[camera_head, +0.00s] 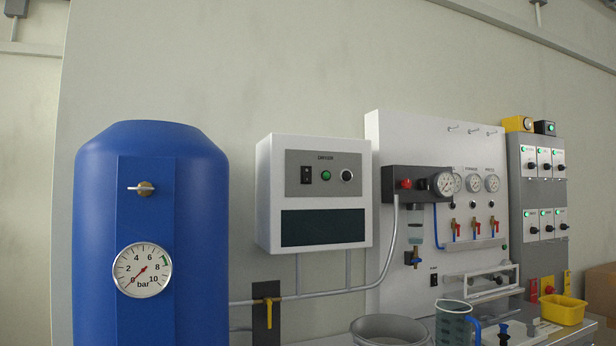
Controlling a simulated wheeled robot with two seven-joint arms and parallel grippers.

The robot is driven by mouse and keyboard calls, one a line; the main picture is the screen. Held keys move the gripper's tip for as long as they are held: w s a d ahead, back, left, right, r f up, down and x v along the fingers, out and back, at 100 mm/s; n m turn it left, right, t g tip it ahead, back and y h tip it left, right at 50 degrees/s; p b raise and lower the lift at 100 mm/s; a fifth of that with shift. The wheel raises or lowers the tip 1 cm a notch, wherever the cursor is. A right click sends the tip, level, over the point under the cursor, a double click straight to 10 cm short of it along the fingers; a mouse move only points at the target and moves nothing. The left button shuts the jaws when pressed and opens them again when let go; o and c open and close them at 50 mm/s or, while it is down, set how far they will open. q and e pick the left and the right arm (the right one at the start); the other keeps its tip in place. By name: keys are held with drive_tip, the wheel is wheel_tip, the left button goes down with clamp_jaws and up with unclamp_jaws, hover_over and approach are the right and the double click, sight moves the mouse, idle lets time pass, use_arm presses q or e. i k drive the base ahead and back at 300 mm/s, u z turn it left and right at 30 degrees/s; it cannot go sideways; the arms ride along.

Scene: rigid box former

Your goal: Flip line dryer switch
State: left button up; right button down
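The dryer (264,190) is a white wall box in the middle of the head view, with a grey panel labelled "DRYER". On the panel, a black rocker switch (306,175) sits at the left. A green button or lamp (326,175) is beside it, and a black round knob (347,175) is at the right. The rocker's position is too small to tell. Neither of my grippers shows in this view.
A blue tank (100,220) with a pressure gauge (142,270) stands left of the dryer. A white panel (400,150) with gauges and valves is to the right. A yellow valve handle (267,305), grey bowl (390,330), jug (453,325) and yellow bin (563,311) sit lower.

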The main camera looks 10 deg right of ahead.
sight(306, 172)
drive_tip(key=u, duration=0.6)
drive_tip(key=k, duration=1.35)
drive_tip(key=u, duration=0.1)
drive_tip(key=i, duration=0.5)
drive_tip(key=z, duration=0.95)
drive_tip(key=i, duration=0.9)
drive_tip(key=u, duration=0.7)
drive_tip(key=i, duration=0.5)
drive_tip(key=u, duration=0.45)
